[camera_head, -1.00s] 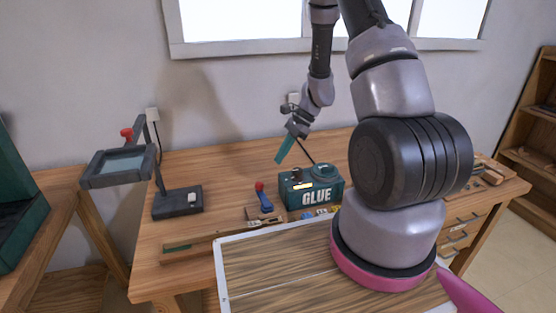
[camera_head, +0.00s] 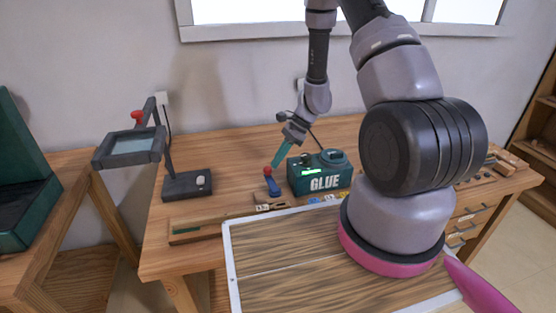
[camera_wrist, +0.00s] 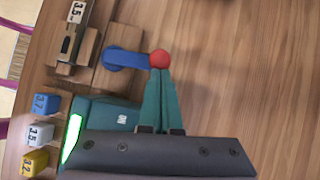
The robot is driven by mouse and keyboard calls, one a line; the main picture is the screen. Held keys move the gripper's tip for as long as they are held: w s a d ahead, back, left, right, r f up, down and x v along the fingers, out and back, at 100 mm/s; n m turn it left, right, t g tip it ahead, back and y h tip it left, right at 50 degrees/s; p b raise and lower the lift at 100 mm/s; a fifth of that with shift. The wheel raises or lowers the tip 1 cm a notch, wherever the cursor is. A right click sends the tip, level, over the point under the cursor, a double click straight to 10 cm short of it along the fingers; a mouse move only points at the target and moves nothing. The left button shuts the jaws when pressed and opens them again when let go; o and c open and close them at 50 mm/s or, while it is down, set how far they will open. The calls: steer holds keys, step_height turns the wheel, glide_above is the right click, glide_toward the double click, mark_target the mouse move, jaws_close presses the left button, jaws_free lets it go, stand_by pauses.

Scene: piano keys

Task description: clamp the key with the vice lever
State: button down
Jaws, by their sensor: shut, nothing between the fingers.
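The vice lever (camera_head: 271,184) is blue with a red ball knob (camera_head: 267,170); it also shows in the wrist view (camera_wrist: 128,58), lying flat across the picture from a round blue pivot to the knob (camera_wrist: 160,58). My gripper (camera_head: 275,163) has teal fingers that are shut and empty. In the wrist view my fingertips (camera_wrist: 161,71) are right at the knob; I cannot tell whether they touch. The key (camera_wrist: 70,38) is a pale wooden piece with a dark slot and a "3.5" label, beside the lever's pivot. In the head view it is small (camera_head: 270,206).
The teal glue machine (camera_head: 322,176) stands right of the lever, its display green. Several small numbered blocks (camera_wrist: 40,133) lie near it. A magnifier stand (camera_head: 187,186) is at the left of the workbench (camera_head: 225,160). Bare wood lies right of the knob in the wrist view.

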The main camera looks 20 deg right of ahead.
steer(key=shift+w+a+n+g, duration=0.15)
steer(key=shift+a+n+g, duration=0.3)
steer(key=shift+n, duration=0.25)
steer(key=shift+w+a+n+g+h, duration=0.15)
steer(key=shift+a+n+g+h, duration=0.35)
steer(key=shift+a+n, duration=0.55)
steer(key=a+n, duration=0.1)
steer(key=a+n+g+h, duration=0.1)
steer(key=n, duration=0.1)
steer(key=a+n+g, duration=0.1)
steer(key=shift+s+a+n, duration=0.15)
steer(key=shift+s+n, duration=0.2)
steer(key=s+a+n+g+h, duration=0.1)
steer(key=n, duration=0.1)
steer(key=s+a+n+h, duration=0.1)
steer(key=a+n, duration=0.1)
steer(key=shift+n+g+h, duration=0.3)
steer(key=shift+g+h, duration=0.05)
steer(key=shift+h, duration=0.05)
steer(key=shift+s+a+n+h, duration=0.4)
steer(key=shift+s+n+h, duration=0.2)
steer(key=shift+n, duration=0.3)
steer(key=shift+s+a+n+h, duration=0.35)
steer(key=shift+s+n+h, duration=0.2)
steer(key=shift+n, duration=0.35)
steer(key=v, duration=1)
steer(key=shift+w+r, duration=0.25)
steer(key=shift+w, duration=0.05)
